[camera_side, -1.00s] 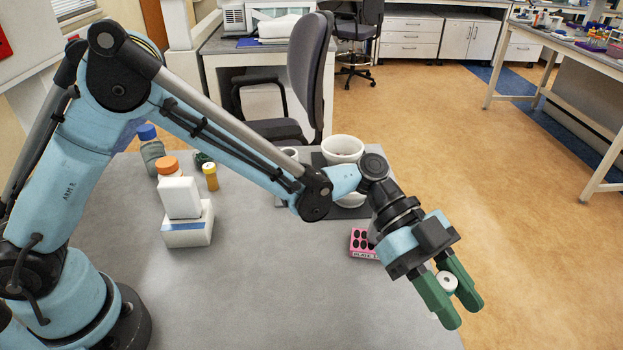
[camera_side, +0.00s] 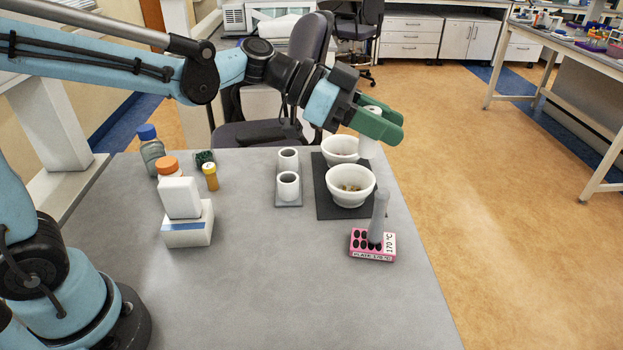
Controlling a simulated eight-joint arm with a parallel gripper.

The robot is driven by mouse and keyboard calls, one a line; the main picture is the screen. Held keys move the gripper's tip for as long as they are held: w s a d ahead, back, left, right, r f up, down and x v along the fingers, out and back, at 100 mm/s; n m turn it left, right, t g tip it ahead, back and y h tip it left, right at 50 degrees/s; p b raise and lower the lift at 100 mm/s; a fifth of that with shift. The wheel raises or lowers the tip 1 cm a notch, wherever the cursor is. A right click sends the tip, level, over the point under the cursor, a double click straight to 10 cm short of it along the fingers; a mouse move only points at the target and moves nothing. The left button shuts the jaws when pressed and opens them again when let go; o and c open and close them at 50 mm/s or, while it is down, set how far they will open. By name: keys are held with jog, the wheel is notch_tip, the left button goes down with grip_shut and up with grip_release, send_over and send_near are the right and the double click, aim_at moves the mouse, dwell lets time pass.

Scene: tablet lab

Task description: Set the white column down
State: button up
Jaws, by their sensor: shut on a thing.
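My gripper (camera_side: 381,124) has green fingers and is shut on the white column (camera_side: 369,147). The column is a plain white cylinder, roughly upright. Its top shows between the fingers and its lower part hangs below them. It appears beside the rear white bowl's right rim, near the table's right edge. I cannot tell its exact height or whether it touches anything.
Two white bowls (camera_side: 351,187) stand on a dark mat (camera_side: 334,206). Two white cups (camera_side: 288,186) stand left of them. A pink block (camera_side: 372,254) bears a grey rod (camera_side: 379,217). A white box (camera_side: 187,225) and bottles are at left. The front table (camera_side: 270,300) is clear.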

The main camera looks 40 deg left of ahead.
jog(key=s+a+r+n+t+y, duration=0.2)
jog(key=a+r+n+t+y, duration=0.15)
jog(key=a, duration=0.65)
jog(key=s+a+r+n+t+y, duration=0.25)
jog(key=a+n+y, duration=0.2)
jog(key=a, duration=0.45)
jog(key=s+f+n+t+y, duration=0.1)
jog(key=s+f+n+y, duration=0.2)
jog(key=f, duration=0.9)
jog(key=shift+s+n+y, duration=0.4)
jog(key=shift+s+n, duration=0.2)
jog(key=shift+s, duration=0.35)
jog(key=shift+a, duration=0.1)
